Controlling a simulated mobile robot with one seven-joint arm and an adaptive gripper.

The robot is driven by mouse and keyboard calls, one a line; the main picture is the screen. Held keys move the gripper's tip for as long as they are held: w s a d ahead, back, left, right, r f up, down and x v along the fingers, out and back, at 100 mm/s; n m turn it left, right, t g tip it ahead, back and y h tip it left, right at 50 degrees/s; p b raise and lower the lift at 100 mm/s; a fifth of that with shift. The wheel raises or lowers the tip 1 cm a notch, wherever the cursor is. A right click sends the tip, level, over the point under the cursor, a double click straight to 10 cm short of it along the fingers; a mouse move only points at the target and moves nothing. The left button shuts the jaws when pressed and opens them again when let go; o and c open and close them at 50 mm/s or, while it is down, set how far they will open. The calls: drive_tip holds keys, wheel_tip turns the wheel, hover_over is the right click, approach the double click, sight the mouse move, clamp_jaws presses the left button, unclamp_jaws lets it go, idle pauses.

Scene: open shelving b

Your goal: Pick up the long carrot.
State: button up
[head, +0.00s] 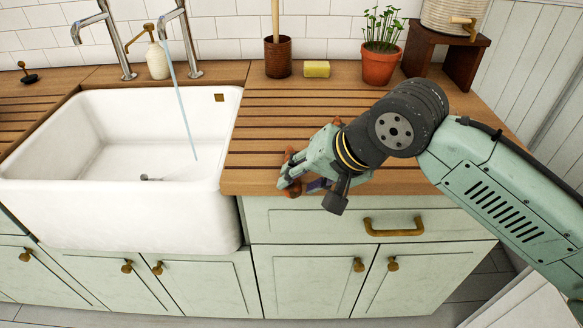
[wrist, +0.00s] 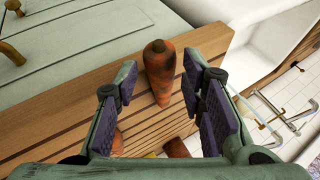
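The long carrot (wrist: 160,70) is orange-brown and lies on the slatted wooden counter near its front edge. In the wrist view it sits between the fingers of my gripper (wrist: 165,98), its blunt dark-spotted end toward the counter's edge. The fingers are open, with a gap between the carrot and each purple pad. In the head view my gripper (head: 304,178) is low over the counter's front left corner beside the sink. There the carrot (head: 291,190) is partly hidden by the gripper.
The white sink (head: 120,215) borders the counter on the left. At the back stand a copper-brown can (head: 278,58), a yellow sponge (head: 316,69), a potted plant (head: 380,66) and a small wooden stand (head: 462,60). The counter's middle (head: 300,110) is clear.

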drive_tip(key=shift+x, duration=0.95)
clamp_jaws()
